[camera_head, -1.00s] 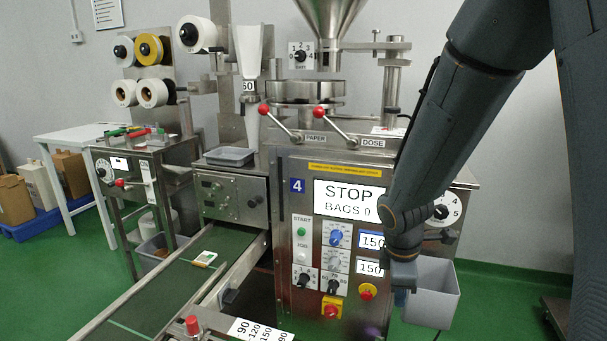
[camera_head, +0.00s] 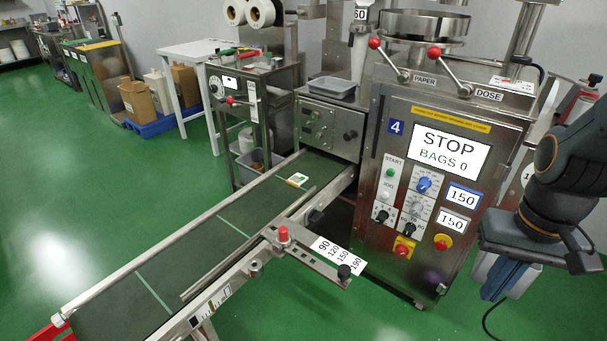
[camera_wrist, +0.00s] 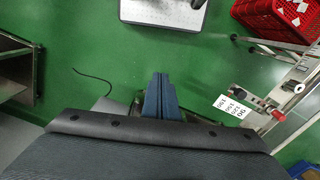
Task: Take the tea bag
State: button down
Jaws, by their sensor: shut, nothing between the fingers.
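A small tea bag (camera_head: 297,179), white with a green and orange tag, lies on the dark green conveyor belt (camera_head: 215,237) near its machine end in the head view. My gripper (camera_head: 497,284) is at the right of the head view, in front of the machine's right side and well apart from the tea bag. In the wrist view my gripper (camera_wrist: 158,88) points down over the green floor with its two blue fingers together and nothing between them. The tea bag does not show in the wrist view.
The packing machine (camera_head: 440,190) stands between my gripper and the belt, its screen reading STOP, BAGS 0. A guide rail with a red knob (camera_head: 283,234) and a number plate (camera_head: 338,258) juts out from the belt's near side. A red crate (camera_wrist: 280,18) shows in the wrist view.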

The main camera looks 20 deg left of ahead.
aim_at(297, 180)
jog(key=u, duration=0.1)
jog(key=k, duration=0.4)
jog(key=z, duration=0.5)
jog(key=i, duration=1.6)
jog(key=u, duration=2.25)
jog(key=i, duration=0.5)
jog(key=z, duration=0.05)
